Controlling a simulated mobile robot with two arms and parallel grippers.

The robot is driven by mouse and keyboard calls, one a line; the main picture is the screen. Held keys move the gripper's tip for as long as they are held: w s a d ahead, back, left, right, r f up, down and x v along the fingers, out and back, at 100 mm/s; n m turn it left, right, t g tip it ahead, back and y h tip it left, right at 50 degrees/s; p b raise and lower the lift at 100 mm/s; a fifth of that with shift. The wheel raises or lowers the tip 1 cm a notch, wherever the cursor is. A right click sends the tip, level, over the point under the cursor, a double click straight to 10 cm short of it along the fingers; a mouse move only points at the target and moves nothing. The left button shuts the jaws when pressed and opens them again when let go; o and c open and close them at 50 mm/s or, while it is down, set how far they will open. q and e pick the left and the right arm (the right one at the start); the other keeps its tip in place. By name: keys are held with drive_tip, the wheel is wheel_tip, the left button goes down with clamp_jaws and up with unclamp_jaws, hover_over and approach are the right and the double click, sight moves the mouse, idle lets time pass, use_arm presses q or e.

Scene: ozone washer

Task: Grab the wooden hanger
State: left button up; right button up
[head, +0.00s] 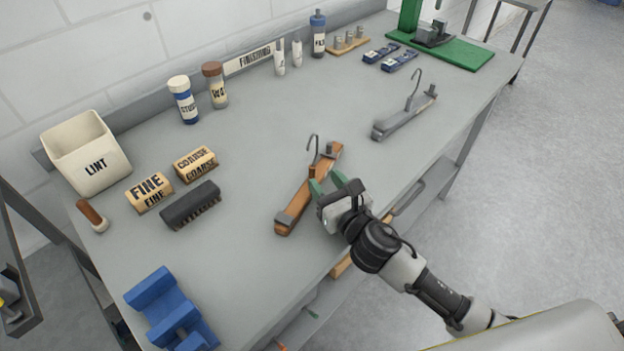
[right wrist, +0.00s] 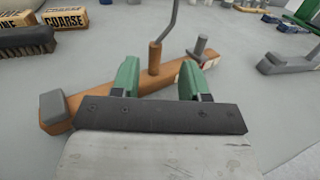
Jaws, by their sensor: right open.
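The wooden hanger (head: 306,192) lies on the grey workbench near its front edge, with its metal hook sticking up and grey clips on its bar. My right gripper (head: 328,185) is at the hanger's right side in the head view, open and empty. In the right wrist view the hanger (right wrist: 108,103) crosses just beyond the green fingertips (right wrist: 160,80), and its hook post stands between them. I cannot tell whether the fingers touch the wood. A grey hanger (head: 404,117) lies farther back to the right. My left gripper is not in view.
A dark brush (head: 190,206), FINE and COARSE blocks (head: 195,164), a LINT bin (head: 86,153) and a blue holder (head: 172,308) stand to the left. Bottles (head: 183,100) line the back. The bench (head: 330,110) is clear between the two hangers.

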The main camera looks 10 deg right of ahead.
sight(314, 173)
drive_tip(key=x, duration=0.5)
drive_tip(key=shift+a+f+p, duration=0.2)
drive_tip(key=shift+a+p, duration=0.1)
drive_tip(key=shift+p, duration=0.05)
drive_tip(key=shift+s, duration=0.1)
clamp_jaws()
